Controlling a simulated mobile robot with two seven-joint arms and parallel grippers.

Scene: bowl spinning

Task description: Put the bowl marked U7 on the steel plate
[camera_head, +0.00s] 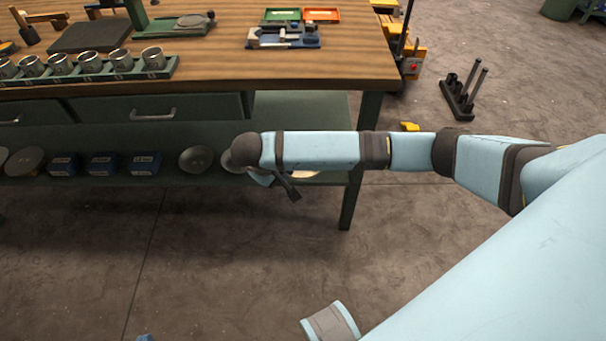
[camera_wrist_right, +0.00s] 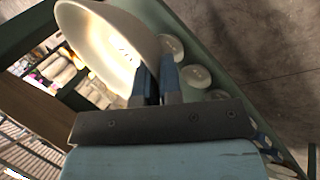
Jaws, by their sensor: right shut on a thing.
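A cream bowl (camera_wrist_right: 105,45) is tilted between the blue fingers of my right gripper (camera_wrist_right: 158,85) in the right wrist view. The fingers are shut on its rim. A dark marking shows inside it, too small to read. In the head view my right gripper (camera_head: 287,187) is at the lower shelf, below the bench top, with a pale sliver of the bowl (camera_head: 305,174) behind it. I cannot tell for sure which thing is the steel plate; a grey round disc (camera_head: 193,20) lies on a green stand on the bench. My left gripper is not in view.
The wooden bench (camera_head: 300,70) holds a rack of metal cups (camera_head: 92,62), a dark slab (camera_head: 90,36) and green and orange trays (camera_head: 321,15). The green lower shelf (camera_head: 222,178) carries blue boxes (camera_head: 103,165) and round discs (camera_head: 195,159). The bench leg (camera_head: 350,205) stands close to my right forearm.

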